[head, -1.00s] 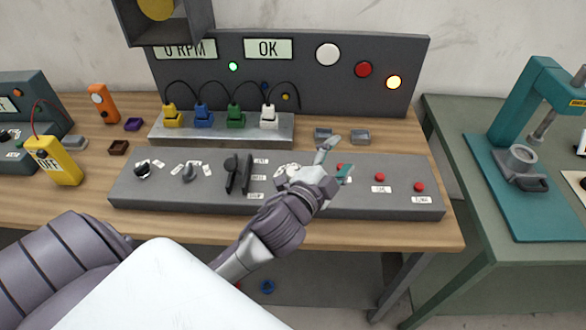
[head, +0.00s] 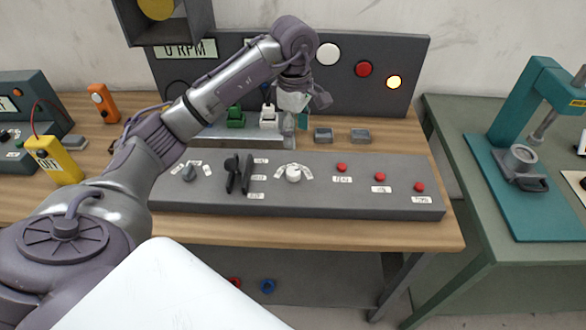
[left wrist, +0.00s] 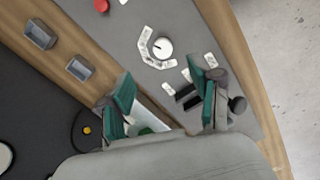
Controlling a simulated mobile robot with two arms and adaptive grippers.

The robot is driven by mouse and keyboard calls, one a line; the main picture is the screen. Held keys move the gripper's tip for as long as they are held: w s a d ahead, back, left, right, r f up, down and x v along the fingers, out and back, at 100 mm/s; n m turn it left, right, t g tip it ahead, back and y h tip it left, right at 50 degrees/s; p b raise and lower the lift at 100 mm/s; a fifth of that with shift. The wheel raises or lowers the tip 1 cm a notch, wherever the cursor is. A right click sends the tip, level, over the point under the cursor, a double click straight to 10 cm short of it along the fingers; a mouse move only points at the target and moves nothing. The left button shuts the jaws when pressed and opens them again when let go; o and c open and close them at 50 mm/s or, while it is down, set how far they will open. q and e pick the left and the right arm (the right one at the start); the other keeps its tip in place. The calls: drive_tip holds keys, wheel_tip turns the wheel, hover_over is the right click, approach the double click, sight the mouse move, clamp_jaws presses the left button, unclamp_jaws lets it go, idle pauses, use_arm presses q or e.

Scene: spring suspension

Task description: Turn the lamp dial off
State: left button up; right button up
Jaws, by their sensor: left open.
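A white dial (head: 293,173) with small labels around it sits on the grey control panel (head: 330,203). A dark knob (head: 188,173) sits further left, also among labels. I cannot read which is the lamp dial. The white dial also shows in the left wrist view (left wrist: 162,48), uncovered. My left gripper (head: 296,121) is open and empty, pointing down behind the panel's back edge, apart from the white dial. Its teal-padded fingers (left wrist: 165,98) are spread in the wrist view. My right gripper is not in view.
A black lever (head: 232,174) stands left of the white dial; red buttons (head: 380,177) lie right. Plugs, including a green one (head: 236,117), stand behind the panel. Two grey trays (head: 360,135) lie behind the panel.

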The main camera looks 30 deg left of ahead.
sight(293, 171)
use_arm(q)
drive_tip(key=f+p, duration=0.1)
drive_tip(key=f, duration=0.3)
drive_tip(key=f+p, duration=0.1)
drive_tip(key=f, duration=0.4)
drive_tip(key=f+p, duration=0.1)
drive_tip(key=f, duration=0.3)
drive_tip(key=shift+s+a+f, duration=0.1)
drive_tip(key=shift+a+f, duration=0.15)
drive_tip(key=shift+a, duration=0.15)
drive_tip(key=c, duration=1.1)
